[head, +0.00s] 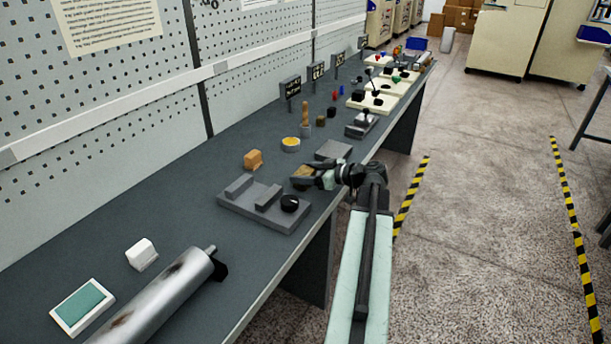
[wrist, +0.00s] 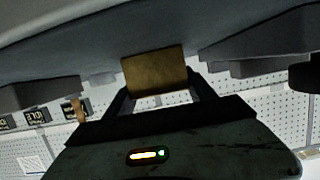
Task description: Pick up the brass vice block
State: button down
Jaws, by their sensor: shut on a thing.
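The brass vice block (head: 301,171) is a small yellow-brown block at the end of my arm in the head view. In the wrist view the brass vice block (wrist: 155,72) is a dull brown-gold rectangle between the two dark fingers. My gripper (head: 308,181) is shut on it, over the right part of the bench near a grey fixture with a black knob (head: 290,203). The fingers partly hide the block in the head view. I cannot tell how high it is above the bench.
The dark bench (head: 190,195) runs away along a pegboard wall (head: 150,60). A silver cylinder (head: 165,295), a white block (head: 141,253) and a green-topped tray (head: 62,325) are near. Small parts and signs stand farther back.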

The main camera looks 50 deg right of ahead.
aim_at(305, 171)
jog(key=shift+r+p, duration=0.5)
jog(key=shift+r, duration=0.1)
notch_tip(305, 171, up, 3)
jog(key=p, duration=0.2)
jog(key=shift+f+p, duration=0.1)
jog(key=shift+p, duration=0.3)
jog(key=s+d+r+p, duration=0.1)
jog(key=s, duration=1.5)
jog(key=shift+d, duration=0.3)
